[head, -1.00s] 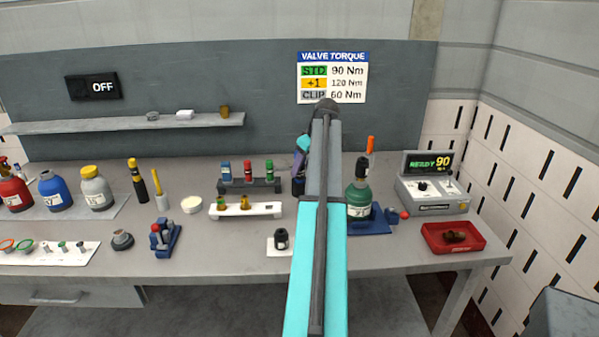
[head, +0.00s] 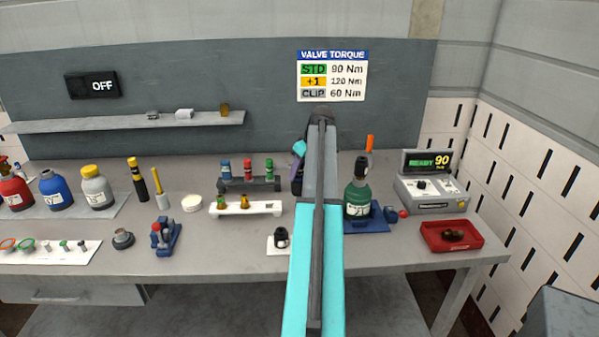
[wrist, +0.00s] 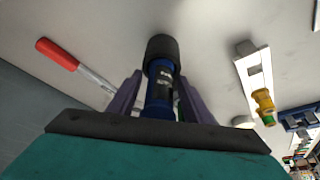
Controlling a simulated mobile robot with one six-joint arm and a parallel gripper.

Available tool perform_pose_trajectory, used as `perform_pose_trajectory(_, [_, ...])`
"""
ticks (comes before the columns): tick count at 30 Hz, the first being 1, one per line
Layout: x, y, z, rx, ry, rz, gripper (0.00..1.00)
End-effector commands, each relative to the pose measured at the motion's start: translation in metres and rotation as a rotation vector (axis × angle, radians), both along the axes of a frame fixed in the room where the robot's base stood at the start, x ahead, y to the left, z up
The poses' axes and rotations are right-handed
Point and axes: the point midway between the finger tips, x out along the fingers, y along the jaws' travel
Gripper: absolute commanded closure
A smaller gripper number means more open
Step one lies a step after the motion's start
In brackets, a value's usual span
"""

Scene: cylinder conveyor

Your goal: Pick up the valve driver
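The valve driver appears to be the blue-bodied tool with a black end (wrist: 158,95) in the wrist view. It lies between the two purple fingers of my gripper (wrist: 160,88), with a finger close on each side. I cannot tell whether the fingers press on it. Its lower part is hidden behind the gripper's dark front edge. In the head view my gripper (head: 299,160) is over the bench just left of my arm, which hides much of it and the driver.
A white rack (head: 272,208) and a dark rack with coloured pieces (head: 262,185) stand left of the gripper. Right of my arm are a green bottle (head: 357,197), a display unit reading READY 90 (head: 432,190) and a red tray (head: 475,238). A red-handled tool (wrist: 57,53) is nearby.

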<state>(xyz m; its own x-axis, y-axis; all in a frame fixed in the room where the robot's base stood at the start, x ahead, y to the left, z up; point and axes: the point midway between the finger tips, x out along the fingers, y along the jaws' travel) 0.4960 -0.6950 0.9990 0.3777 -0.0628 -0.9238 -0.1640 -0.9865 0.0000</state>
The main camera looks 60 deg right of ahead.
Motion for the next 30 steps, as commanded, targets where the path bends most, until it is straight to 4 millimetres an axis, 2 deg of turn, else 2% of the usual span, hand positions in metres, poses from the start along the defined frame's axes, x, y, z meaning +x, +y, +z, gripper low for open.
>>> perform_pose_trajectory(1, [0.000, 0.000, 0.000, 0.000, 0.000, 0.000, 0.64])
perform_pose_trajectory(6, [0.000, 0.000, 0.000, 0.000, 0.000, 0.000, 0.93])
perform_pose_trajectory(8, [0.000, 0.000, 0.000, 0.000, 0.000, 0.000, 1.00])
perform_pose_trajectory(22, [0.001, 0.000, 0.004, -0.002, -0.002, 0.001, 1.00])
perform_pose_trajectory(30, [0.002, -0.001, 0.024, -0.003, -0.003, 0.001, 1.00])
